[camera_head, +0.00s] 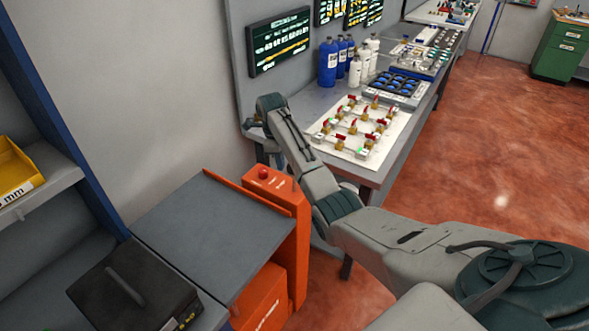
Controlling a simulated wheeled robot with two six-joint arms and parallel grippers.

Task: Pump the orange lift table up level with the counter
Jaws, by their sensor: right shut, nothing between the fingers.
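The orange lift table (301,235) stands between the left shelf unit and the counter (395,165). Its flat grey top (215,232) is bare and looks lower than the counter. A red knob (263,173) sits on its orange column. My right arm reaches in from the right, across the counter's near end. My right gripper (256,122) is at the far end of that arm, by the wall and the counter's left corner. It is shut and empty, small and partly hidden by the wrist. It is apart from the red knob. My left gripper is out of view.
A black case (135,288) with a handle lies at the lower left, beside the lift top. A yellow bin (18,172) sits on the left shelf. The counter holds a valve board (350,128), blue bottles (328,63) and white bottles.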

